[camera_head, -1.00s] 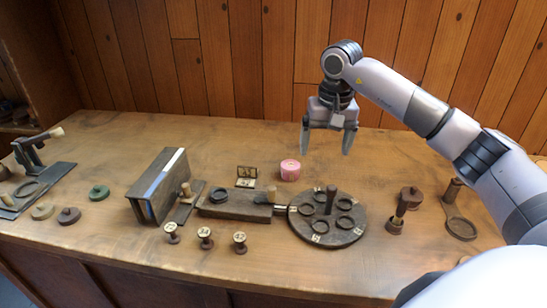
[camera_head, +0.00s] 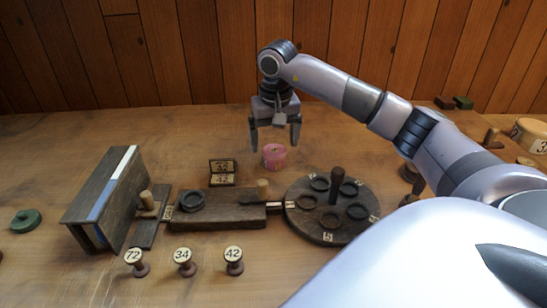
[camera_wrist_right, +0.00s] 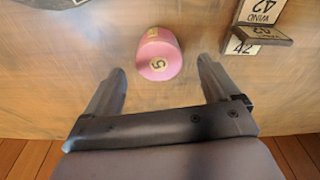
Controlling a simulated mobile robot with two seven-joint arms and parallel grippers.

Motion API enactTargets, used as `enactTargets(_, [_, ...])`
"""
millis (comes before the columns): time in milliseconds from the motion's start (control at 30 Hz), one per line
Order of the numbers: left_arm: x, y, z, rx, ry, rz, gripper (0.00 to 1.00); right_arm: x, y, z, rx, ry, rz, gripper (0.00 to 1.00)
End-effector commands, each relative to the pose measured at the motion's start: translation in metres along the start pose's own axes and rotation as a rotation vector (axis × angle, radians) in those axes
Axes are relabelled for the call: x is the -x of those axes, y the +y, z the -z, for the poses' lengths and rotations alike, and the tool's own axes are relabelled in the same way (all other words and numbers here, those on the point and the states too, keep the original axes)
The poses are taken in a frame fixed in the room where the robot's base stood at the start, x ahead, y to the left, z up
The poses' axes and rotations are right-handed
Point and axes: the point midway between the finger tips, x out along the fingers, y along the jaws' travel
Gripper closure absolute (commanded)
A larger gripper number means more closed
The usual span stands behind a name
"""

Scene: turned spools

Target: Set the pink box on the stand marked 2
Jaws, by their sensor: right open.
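The pink box (camera_head: 274,156) is small and round and stands on the table behind the dark round turntable. It also shows in the right wrist view (camera_wrist_right: 159,54), with a pale label that looks like a 5. My right gripper (camera_head: 275,147) is open and empty, above the pink box in the head view. In the wrist view the box lies between and beyond the fingertips (camera_wrist_right: 162,75), apart from both. My left gripper is not in view.
The turntable (camera_head: 301,220) has several rings and a centre post. A dark block (camera_head: 225,216) and hinged number plates (camera_head: 222,173) lie left of the box. A numbered round piece (camera_head: 530,134) is far right.

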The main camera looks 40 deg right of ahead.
Motion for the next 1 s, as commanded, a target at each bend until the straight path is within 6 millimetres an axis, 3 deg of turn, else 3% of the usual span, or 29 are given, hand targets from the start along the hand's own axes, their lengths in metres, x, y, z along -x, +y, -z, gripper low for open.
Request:
enactTargets(233, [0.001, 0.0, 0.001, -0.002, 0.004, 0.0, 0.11, -0.033, 0.002, -0.005, -0.001, -0.002, -0.001, 0.11])
enactTargets(533, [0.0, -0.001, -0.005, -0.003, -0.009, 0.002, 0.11, -0.039, 0.001, -0.005, 0.0, 0.0, 0.001, 0.11])
enactTargets(567, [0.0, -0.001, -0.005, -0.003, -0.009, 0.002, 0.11, -0.039, 0.001, -0.005, 0.0, 0.0, 0.001, 0.14])
enactTargets(733, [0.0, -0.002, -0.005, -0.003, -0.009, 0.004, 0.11, -0.039, 0.001, -0.005, 0.0, 0.0, 0.001, 0.69])
enactTargets(1000, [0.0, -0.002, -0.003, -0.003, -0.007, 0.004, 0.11, -0.038, 0.001, -0.005, 0.0, 0.0, 0.001, 0.7])
